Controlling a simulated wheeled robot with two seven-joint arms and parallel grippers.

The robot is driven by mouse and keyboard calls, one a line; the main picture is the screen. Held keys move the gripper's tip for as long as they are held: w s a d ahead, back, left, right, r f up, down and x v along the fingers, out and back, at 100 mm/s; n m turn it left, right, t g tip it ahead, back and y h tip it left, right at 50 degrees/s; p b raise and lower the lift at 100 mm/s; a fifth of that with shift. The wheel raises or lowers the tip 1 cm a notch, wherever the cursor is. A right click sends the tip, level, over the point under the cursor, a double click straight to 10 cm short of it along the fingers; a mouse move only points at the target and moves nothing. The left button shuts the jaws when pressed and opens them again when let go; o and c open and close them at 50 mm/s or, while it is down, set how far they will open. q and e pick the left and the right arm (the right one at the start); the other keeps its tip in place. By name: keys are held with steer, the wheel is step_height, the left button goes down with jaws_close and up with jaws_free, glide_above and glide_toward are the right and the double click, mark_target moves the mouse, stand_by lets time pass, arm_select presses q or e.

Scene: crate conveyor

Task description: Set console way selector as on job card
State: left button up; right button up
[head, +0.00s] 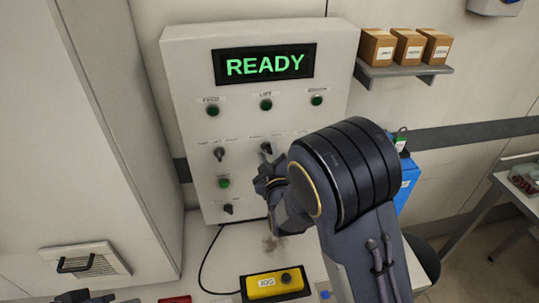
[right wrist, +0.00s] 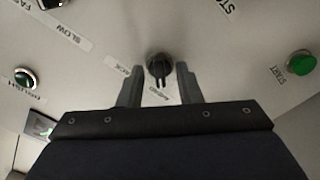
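The white console (head: 185,75) stands upright with a green READY display (head: 264,65). A black selector knob (head: 266,148) sits on its right half. It also shows in the right wrist view (right wrist: 158,70), its pointer towards the lower edge, near a small label. Another label lies to its left; both are hard to read. My right gripper (head: 264,172) is at this knob. In the right wrist view its two fingers (right wrist: 159,84) stand apart on either side of the knob, with gaps. A dark part at the bottom left of the head view may be my left gripper (head: 82,297). No job card is readable.
Other knobs (head: 219,154) (head: 228,209) and several green buttons (head: 223,183) are on the panel near my right gripper. A yellow JOG box (head: 274,284) lies on the table below, with a black cable. A shelf (head: 404,71) with boxes is at right.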

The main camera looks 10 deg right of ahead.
jaws_close()
steer(key=shift+f+m+b, duration=0.2)
steer(key=shift+m+b, duration=0.5)
steer(key=shift+b, duration=0.35)
steer(key=m+b, duration=1.3)
steer(key=b, duration=0.1)
steer(key=shift+m+b, duration=0.3)
steer(key=shift+m, duration=0.1)
steer(key=shift+r+m+b, duration=0.15)
steer(key=shift+m+b, duration=0.75)
steer(key=shift+m, duration=0.4)
steer(key=shift+a, duration=0.1)
